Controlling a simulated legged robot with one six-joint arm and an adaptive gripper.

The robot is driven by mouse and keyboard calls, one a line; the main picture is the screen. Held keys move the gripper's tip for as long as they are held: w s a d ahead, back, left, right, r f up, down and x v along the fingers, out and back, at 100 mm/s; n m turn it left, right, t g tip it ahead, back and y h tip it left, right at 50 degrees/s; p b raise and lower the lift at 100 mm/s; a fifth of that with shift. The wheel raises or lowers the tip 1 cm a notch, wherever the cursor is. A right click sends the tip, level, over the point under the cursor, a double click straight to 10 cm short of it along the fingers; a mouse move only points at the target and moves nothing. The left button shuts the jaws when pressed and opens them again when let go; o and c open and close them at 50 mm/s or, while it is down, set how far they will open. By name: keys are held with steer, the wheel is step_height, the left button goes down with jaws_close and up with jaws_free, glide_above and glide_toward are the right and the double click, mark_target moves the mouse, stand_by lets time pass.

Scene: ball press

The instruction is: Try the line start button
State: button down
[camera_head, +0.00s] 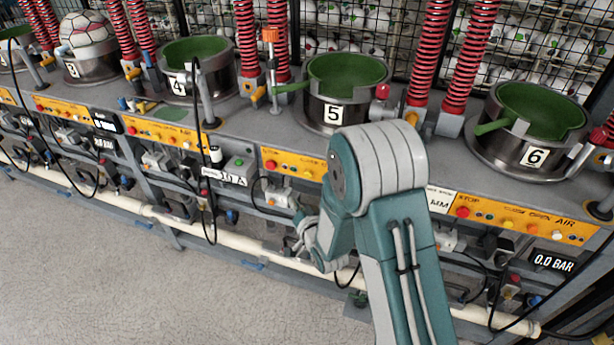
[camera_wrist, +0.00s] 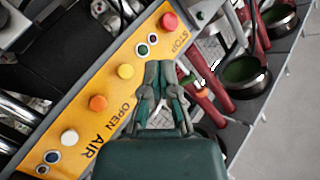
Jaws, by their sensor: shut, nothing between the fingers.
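My gripper (camera_head: 304,236) is low in front of the press line, below station 5. In the wrist view its fingers (camera_wrist: 159,66) are together and empty, over the edge of a yellow panel (camera_wrist: 112,88); contact cannot be told. That panel carries a red STOP button (camera_wrist: 169,21), a yellow button (camera_wrist: 125,71), an orange button (camera_wrist: 98,103) and a white button (camera_wrist: 69,137). In the head view a grey box (camera_head: 232,170) with a green button (camera_head: 238,161) sits left of my gripper. No readable label marks a line start button.
Bowl 4 (camera_head: 196,86), bowl 5 (camera_head: 334,115) and bowl 6 (camera_head: 528,148) stand along the grey bench with red coiled hoses. A ball (camera_head: 85,33) rests at station 3. Cables and a white pipe (camera_head: 190,228) run along the front. The floor (camera_head: 110,290) at the left is clear.

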mark_target(308, 175)
steer(key=w+d, duration=0.2)
steer(key=w, duration=0.5)
steer(key=shift+d, duration=0.35)
steer(key=shift+w, duration=0.2)
stand_by(0.9)
steer(key=shift+w+d+r, duration=0.1)
steer(key=shift+w+d, duration=0.1)
steer(key=shift+w, duration=0.05)
steer(key=shift+w+d, duration=0.15)
steer(key=shift+w, duration=0.3)
stand_by(0.8)
steer(key=shift+s+a, duration=0.3)
steer(key=shift+s, duration=0.55)
